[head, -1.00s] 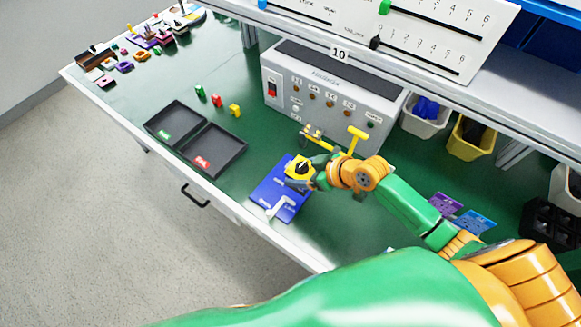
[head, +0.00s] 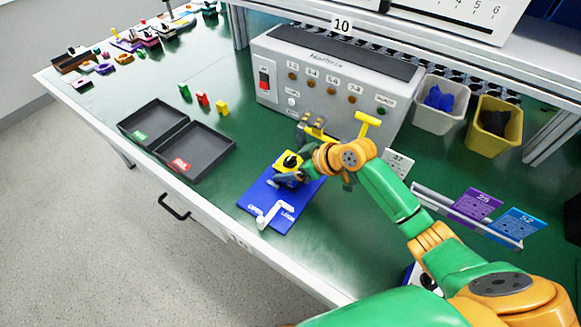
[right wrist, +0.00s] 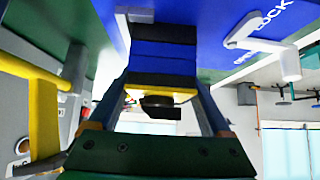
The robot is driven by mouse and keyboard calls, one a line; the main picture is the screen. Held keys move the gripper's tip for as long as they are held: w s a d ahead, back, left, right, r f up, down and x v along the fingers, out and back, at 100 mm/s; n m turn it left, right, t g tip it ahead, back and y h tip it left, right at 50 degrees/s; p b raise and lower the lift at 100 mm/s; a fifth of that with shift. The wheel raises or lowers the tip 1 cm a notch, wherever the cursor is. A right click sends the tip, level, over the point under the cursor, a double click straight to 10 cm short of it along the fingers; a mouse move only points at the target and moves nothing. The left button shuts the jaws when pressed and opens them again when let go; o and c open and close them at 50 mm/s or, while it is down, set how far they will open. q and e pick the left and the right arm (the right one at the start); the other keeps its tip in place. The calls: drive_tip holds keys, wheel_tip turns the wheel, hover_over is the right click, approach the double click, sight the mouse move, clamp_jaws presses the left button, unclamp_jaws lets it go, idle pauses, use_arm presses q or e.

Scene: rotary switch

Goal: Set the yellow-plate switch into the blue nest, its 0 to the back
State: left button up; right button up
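The yellow-plate switch (head: 288,168) has a black knob on top. It is over the back part of a blue board (head: 251,197) with a white lever and lettering reading OPEN and LOCK. My right gripper (head: 290,176) comes in from the right and is shut on the switch. In the right wrist view the yellow plate (right wrist: 180,95) and black knob (right wrist: 160,106) show between the fingers. A dark, blue-banded block shows beyond the plate. The nest recess is hidden; I cannot tell whether the switch touches it. The 0 mark is unreadable. My left gripper is not in view.
The white lever (head: 270,216) stands at the board's front; it also shows in the right wrist view (right wrist: 262,45). A grey tester box (head: 325,85) with yellow clamp parts stands behind. Two black trays (head: 197,152) lie left. A rail with purple (head: 474,205) and blue cards is right.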

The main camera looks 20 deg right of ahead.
drive_tip(key=shift+o, duration=0.8)
drive_tip(key=shift+d+r, duration=0.1)
drive_tip(key=shift+r, duration=0.15)
drive_tip(key=v, duration=1.1)
drive_tip(key=shift+s+r, duration=0.25)
drive_tip(key=shift+s, duration=0.1)
drive_tip(key=shift+d+p, duration=0.15)
drive_tip(key=shift+p, duration=0.2)
